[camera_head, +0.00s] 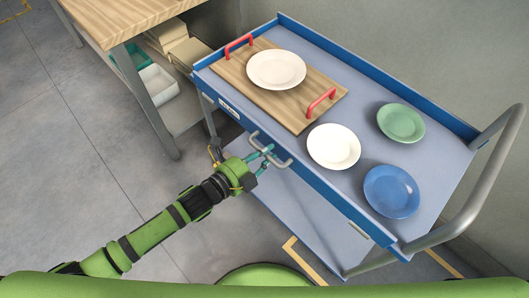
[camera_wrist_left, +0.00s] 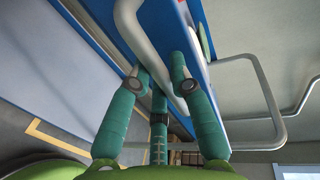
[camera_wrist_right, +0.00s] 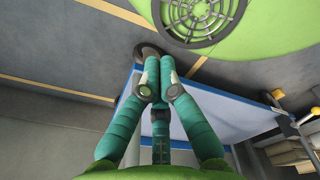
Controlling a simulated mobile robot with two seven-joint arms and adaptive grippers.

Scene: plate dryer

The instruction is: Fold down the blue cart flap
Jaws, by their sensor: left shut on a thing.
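The blue flap (camera_head: 327,192) runs along the near long side of the cart's upper tray. Its outer face shows, and it looks roughly upright; its exact angle is hard to tell. A curved grey handle (camera_head: 284,162) stands out from this face and shows large in the left wrist view (camera_wrist_left: 150,55). My left gripper (camera_head: 266,152) is at the handle, its fingers closed around the bar. My right gripper (camera_wrist_right: 159,88) shows only in the right wrist view. Its fingertips are together with nothing visible between them.
The cart's upper tray (camera_head: 378,88) bears a wooden board (camera_head: 232,76) with red handles, white plates, a green plate (camera_head: 401,123) and a blue plate (camera_head: 391,191). A grey push bar (camera_head: 478,190) rises at right. A wooden table (camera_head: 125,18) stands at upper left. The floor at left is open.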

